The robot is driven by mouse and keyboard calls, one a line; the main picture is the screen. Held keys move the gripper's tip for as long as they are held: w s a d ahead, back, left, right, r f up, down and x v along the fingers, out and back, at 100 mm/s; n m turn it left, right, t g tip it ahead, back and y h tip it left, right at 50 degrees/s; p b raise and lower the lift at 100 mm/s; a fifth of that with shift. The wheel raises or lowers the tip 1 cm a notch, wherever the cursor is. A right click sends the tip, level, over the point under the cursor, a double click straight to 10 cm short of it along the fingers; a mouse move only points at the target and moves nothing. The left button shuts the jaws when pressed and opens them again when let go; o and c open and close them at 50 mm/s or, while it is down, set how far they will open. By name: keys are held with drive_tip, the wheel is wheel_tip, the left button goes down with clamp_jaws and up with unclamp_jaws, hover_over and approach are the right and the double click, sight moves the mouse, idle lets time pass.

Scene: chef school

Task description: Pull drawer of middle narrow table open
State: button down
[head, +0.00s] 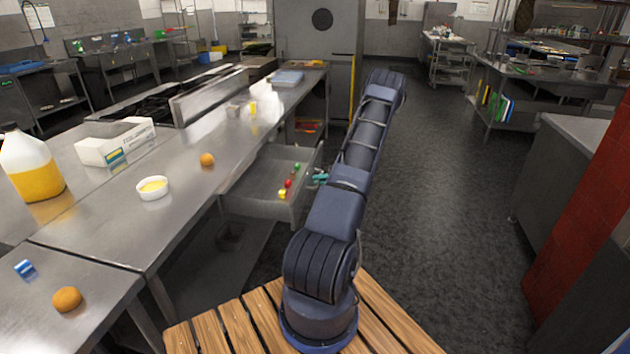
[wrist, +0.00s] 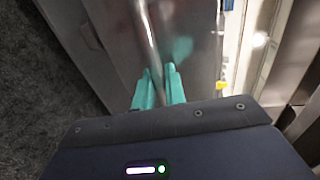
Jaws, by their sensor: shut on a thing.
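The narrow steel table (head: 190,185) runs along the left of the head view. Its drawer (head: 255,185) stands pulled out toward the aisle, with small red, green and yellow items inside it. My gripper (head: 321,178) is at the drawer's front, at the end of my dark arm. In the wrist view my teal fingers (wrist: 158,90) are closed around a round metal bar, the drawer handle (wrist: 147,35), against the steel drawer front (wrist: 190,50). A yellow item (wrist: 221,86) shows just beyond the drawer front.
On the tabletops are an orange (head: 207,160), a white bowl (head: 153,187), a white box (head: 117,142) and a jug of yellow liquid (head: 32,165). The dark floor (head: 440,210) to the right of my arm is clear. A red pillar (head: 585,220) stands at far right.

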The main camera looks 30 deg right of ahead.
drive_tip(key=c, duration=1.6)
unclamp_jaws()
drive_tip(key=shift+o, duration=0.2)
drive_tip(key=v, duration=1.1)
drive_tip(key=shift+a, duration=0.1)
